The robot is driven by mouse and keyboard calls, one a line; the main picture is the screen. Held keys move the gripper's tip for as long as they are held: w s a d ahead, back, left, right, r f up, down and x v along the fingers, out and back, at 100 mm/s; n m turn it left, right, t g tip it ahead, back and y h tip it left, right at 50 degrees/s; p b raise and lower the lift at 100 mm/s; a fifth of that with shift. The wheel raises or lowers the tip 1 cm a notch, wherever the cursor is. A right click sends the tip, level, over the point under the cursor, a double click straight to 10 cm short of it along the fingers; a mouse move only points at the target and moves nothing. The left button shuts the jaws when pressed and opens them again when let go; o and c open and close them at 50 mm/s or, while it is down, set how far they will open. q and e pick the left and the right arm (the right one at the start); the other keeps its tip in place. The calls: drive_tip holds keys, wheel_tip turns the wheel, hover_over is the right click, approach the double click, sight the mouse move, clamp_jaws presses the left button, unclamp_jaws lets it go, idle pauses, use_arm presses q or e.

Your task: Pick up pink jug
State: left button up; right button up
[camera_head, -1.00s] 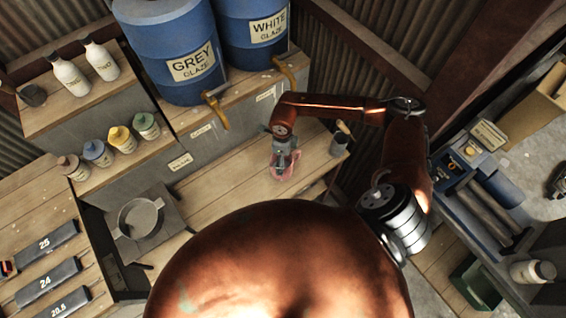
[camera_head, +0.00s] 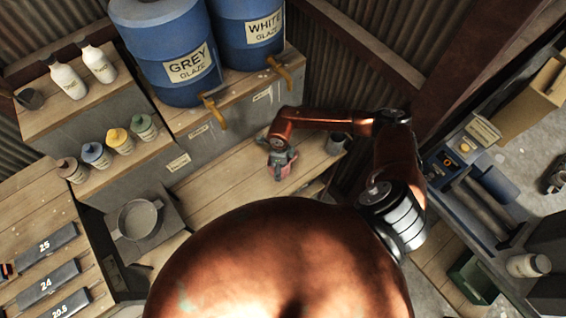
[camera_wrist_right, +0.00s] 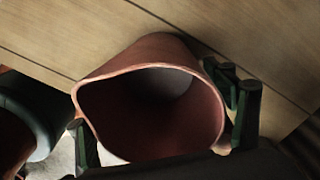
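The pink jug (camera_wrist_right: 150,120) fills the middle of the right wrist view, its mouth turned to the camera. In the head view the pink jug (camera_head: 286,186) is small and partly hidden under my right gripper (camera_head: 281,165), above the wooden bench. In the right wrist view my right gripper (camera_wrist_right: 168,130) has its dark fingers on both sides of the jug. The left finger looks to be against the wall; a narrow gap may lie at the right one, so I cannot tell whether it grips. My left gripper is not in view.
The wooden bench (camera_head: 225,192) carries a grey cup (camera_head: 336,145) right of the jug. Blue glaze barrels (camera_head: 160,50) stand behind on a raised shelf, with yellow taps (camera_head: 216,113) projecting forward. A grey pan (camera_head: 138,219) is at the left. The bench left of the jug is clear.

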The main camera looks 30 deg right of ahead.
drive_tip(key=c, duration=1.3)
drive_tip(key=shift+r, duration=0.15)
